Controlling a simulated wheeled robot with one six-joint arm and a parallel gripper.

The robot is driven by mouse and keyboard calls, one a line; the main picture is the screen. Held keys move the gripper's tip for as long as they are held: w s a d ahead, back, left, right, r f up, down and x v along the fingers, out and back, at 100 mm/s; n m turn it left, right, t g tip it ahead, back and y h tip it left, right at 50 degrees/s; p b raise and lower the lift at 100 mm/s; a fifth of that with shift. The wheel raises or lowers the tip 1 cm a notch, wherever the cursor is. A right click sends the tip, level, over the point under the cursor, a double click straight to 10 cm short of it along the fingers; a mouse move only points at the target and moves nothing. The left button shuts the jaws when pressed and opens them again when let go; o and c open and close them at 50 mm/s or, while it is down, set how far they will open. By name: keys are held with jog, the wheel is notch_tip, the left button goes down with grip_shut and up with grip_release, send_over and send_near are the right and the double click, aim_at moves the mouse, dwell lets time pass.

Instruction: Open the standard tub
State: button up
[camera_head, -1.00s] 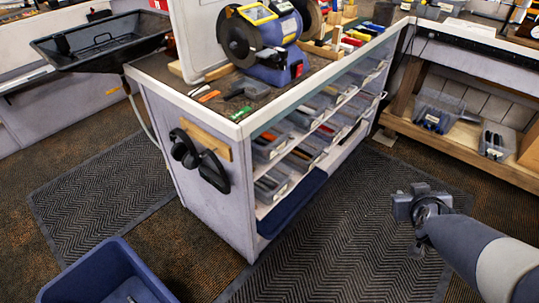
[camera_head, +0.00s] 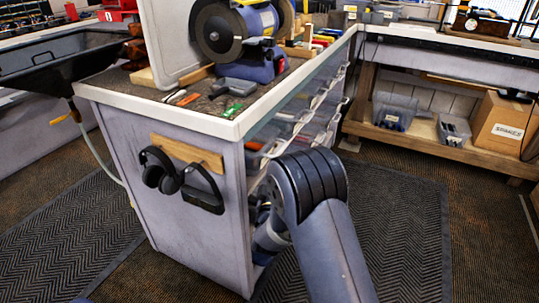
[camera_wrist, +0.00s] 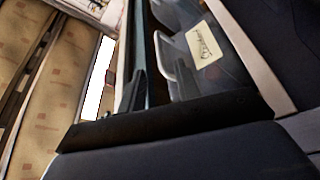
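Clear labelled tubs (camera_head: 323,135) sit in the shelves under the workbench; my arm hides most of the near ones. I cannot read which is the standard tub in the head view. In the wrist view a translucent tub with a cream handwritten label (camera_wrist: 204,45) is close ahead, tilted in the picture; I cannot read the label surely. My gripper (camera_wrist: 160,72) shows there as two dark fingers apart, near the tub's front and a pale grey piece. It looks open, and I see nothing held. In the head view my gripper is hidden behind my arm at the shelf side.
The workbench (camera_head: 205,118) carries a bench grinder (camera_head: 240,38) and loose tools. Ear defenders (camera_head: 178,172) hang on its end panel. A low wooden shelf (camera_head: 415,133) at right holds tubs and a cardboard box (camera_head: 504,125). Matted floor (camera_head: 400,220) right of my arm is clear.

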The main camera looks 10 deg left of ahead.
aim_at(280, 149)
jog(key=x, duration=1)
jog(key=shift+r+b, duration=0.1)
jog(key=shift+b, duration=0.3)
grip_shut()
